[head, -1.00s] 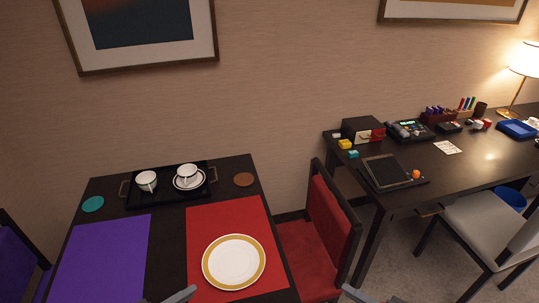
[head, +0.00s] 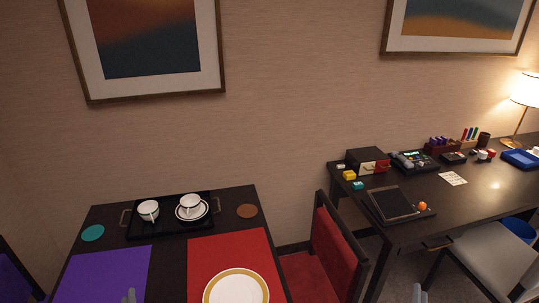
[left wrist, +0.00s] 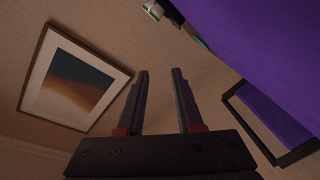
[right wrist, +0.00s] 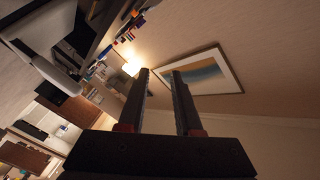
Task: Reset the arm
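My left gripper (left wrist: 160,98) is open and empty in the left wrist view, its two dark fingers apart with wall between them. Only its tip (head: 129,296) shows in the head view, at the bottom edge over the purple placemat (head: 105,274). My right gripper (right wrist: 160,98) is open and empty in the right wrist view. Only a small tip (head: 418,293) shows in the head view, at the bottom edge right of the red chair (head: 338,245). Neither gripper touches anything that I can see.
The dining table holds a black tray (head: 170,229) with two white cups, a red placemat (head: 212,250) and a gold-rimmed plate (head: 237,289). The desk (head: 468,199) at right carries a telephone, tablet, lamp (head: 524,90) and small items. A grey chair (head: 485,255) stands before it.

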